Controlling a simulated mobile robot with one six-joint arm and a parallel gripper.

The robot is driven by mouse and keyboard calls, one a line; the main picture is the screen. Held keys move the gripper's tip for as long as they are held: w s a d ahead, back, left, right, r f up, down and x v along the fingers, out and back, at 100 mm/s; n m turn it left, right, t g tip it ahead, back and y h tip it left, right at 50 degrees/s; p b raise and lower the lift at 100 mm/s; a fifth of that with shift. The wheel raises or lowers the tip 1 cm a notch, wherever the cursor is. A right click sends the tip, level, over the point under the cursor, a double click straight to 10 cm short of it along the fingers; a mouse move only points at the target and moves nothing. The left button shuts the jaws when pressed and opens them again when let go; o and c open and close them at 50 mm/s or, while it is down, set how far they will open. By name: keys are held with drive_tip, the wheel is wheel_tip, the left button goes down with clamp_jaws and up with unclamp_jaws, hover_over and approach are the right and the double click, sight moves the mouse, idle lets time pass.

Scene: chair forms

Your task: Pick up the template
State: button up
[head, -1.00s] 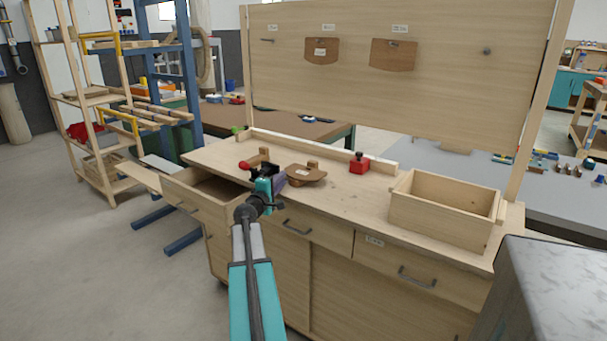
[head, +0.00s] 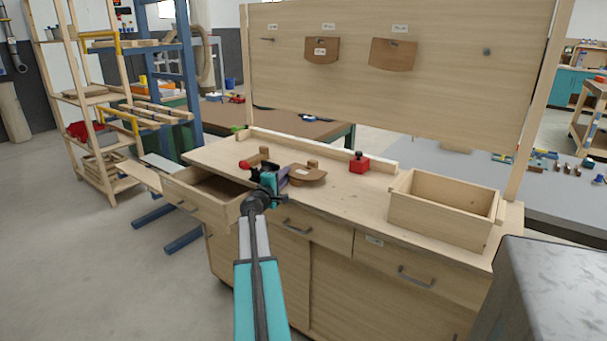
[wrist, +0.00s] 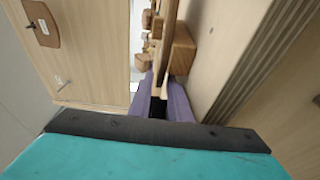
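The brown wooden template (head: 308,175) lies on the workbench, propped near small wooden blocks. My gripper (head: 283,181) is at its left edge, low over the front of the bench top. In the wrist view, the template (wrist: 165,45) is seen edge-on as a thin board, with its near edge lying between the purple fingers (wrist: 160,104). The fingers stand apart with a dark gap between them, and I see no clear contact on both faces. A wooden block (wrist: 183,50) stands beside the template.
Two similar brown templates (head: 322,50) (head: 393,54) hang on the upright board. An open drawer (head: 205,190) juts out at left. A red-knobbed tool (head: 246,165), a red block (head: 359,163) and an open wooden box (head: 440,218) are on the bench. Bare bench top lies right of the template.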

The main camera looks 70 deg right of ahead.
clamp_jaws()
drive_tip(key=shift+r, duration=0.15)
